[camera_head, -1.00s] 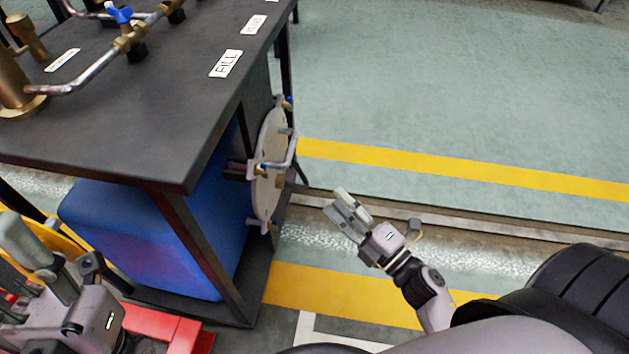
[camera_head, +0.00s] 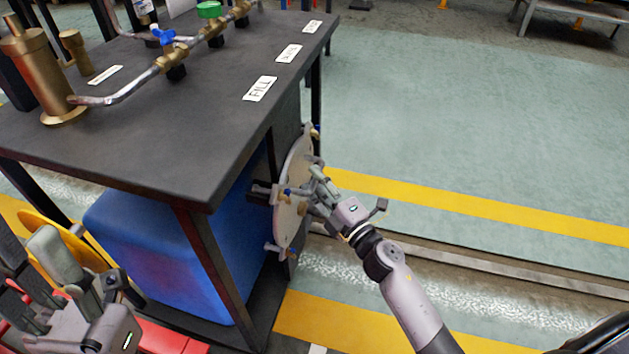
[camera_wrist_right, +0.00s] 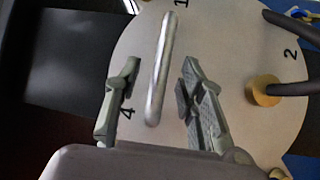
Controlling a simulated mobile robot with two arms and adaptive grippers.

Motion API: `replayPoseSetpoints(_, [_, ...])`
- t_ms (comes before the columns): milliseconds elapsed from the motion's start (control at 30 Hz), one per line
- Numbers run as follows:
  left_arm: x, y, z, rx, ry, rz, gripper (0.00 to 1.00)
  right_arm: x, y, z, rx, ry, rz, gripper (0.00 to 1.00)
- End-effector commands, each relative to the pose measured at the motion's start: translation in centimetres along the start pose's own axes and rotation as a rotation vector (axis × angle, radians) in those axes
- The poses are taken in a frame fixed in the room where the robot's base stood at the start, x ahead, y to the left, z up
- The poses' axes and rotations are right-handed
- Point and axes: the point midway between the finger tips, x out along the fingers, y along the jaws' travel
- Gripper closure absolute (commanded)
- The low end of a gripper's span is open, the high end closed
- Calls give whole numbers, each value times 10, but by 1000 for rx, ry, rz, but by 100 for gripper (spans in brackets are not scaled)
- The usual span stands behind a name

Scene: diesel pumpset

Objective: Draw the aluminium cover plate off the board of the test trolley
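The pale round cover plate (camera_head: 290,220) stands upright at the right end of the test trolley (camera_head: 150,130), seen nearly edge-on in the head view. It fills much of the right wrist view (camera_wrist_right: 225,55), with the numbers 1, 2 and 4 and a bar handle (camera_wrist_right: 160,75) on its face. My right gripper (camera_head: 316,182) is at the plate's face. In the wrist view its open fingers (camera_wrist_right: 158,78) stand either side of the bar, with visible gaps. My left gripper (camera_head: 40,285) is at the lower left of the head view, its fingers apart and empty, away from the plate.
The trolley's dark top carries brass pipework (camera_head: 175,60) with valves and several labels. A blue tank (camera_head: 165,250) sits beneath it. Dark clamp arms with a brass-coloured foot (camera_wrist_right: 263,90) reach onto the plate. The green floor (camera_head: 470,130) to the right is clear.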

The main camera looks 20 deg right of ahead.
Motion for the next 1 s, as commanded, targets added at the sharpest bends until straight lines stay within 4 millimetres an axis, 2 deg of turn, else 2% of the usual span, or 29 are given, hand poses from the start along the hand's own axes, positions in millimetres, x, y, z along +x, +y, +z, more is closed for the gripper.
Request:
replayPoseSetpoints(133, [0, 0, 0, 0, 0, 0, 60, 8, 0, 0, -1, 0, 0, 64])
replayPoseSetpoints(400, [0, 0, 0, 1, 0, 0, 60, 8, 0, 0, -1, 0, 0, 64])
replayPoseSetpoints(900, [0, 0, 0, 1, 1, 1, 60, 8, 0, 0, 0, 0, 0, 97])
replayPoseSetpoints(1000, [0, 0, 0, 1, 1, 1, 60, 8, 0, 0, 0, 0, 0, 100])
